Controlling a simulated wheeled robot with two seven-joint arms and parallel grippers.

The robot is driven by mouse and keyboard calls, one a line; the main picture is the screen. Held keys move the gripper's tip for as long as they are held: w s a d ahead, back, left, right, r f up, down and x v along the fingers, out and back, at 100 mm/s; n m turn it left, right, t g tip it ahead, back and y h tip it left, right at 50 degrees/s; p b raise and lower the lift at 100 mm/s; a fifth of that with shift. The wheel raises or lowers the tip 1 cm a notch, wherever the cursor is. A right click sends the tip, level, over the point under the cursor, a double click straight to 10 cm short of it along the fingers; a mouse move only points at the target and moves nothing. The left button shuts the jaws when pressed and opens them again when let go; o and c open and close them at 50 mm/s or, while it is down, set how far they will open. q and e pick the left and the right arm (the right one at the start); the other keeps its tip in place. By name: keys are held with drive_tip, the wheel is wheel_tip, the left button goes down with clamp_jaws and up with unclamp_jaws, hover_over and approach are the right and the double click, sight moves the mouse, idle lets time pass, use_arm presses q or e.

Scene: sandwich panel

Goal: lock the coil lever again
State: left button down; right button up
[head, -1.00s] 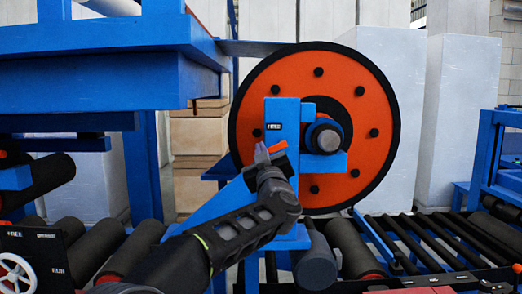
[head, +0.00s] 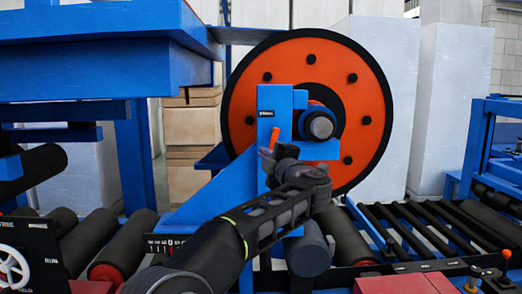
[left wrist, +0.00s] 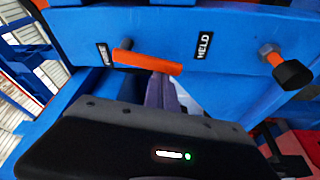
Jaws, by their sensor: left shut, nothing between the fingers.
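The coil lever (head: 274,138) is a short orange bar on the blue upright post (head: 268,101), in front of the big orange coil disc (head: 253,98). In the head view it stands nearly upright. In the left wrist view the lever (left wrist: 147,62) lies between a partly readable label (left wrist: 105,53) on the left and the HELD label (left wrist: 203,45) on the right. My left gripper (head: 268,157) is shut and empty, just below the lever. In the wrist view its fingertips (left wrist: 163,88) reach the lever's lower edge; I cannot tell whether they touch. My right gripper is not in view.
A black knob (left wrist: 293,74) on an orange stem sticks out right of the lever in the wrist view. The coil's shaft end (head: 321,125) projects right of the post. A blue frame (head: 90,70) overhangs at the left. Rollers (head: 420,228) run along the right.

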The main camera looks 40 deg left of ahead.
use_arm(q)
drive_tip(key=shift+w+d+f+n+p, duration=0.2)
drive_tip(key=shift+w+d+n+p, duration=0.1)
drive_tip(key=shift+w+d+n, duration=0.3)
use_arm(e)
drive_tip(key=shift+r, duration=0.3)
use_arm(q)
drive_tip(key=shift+s, duration=0.15)
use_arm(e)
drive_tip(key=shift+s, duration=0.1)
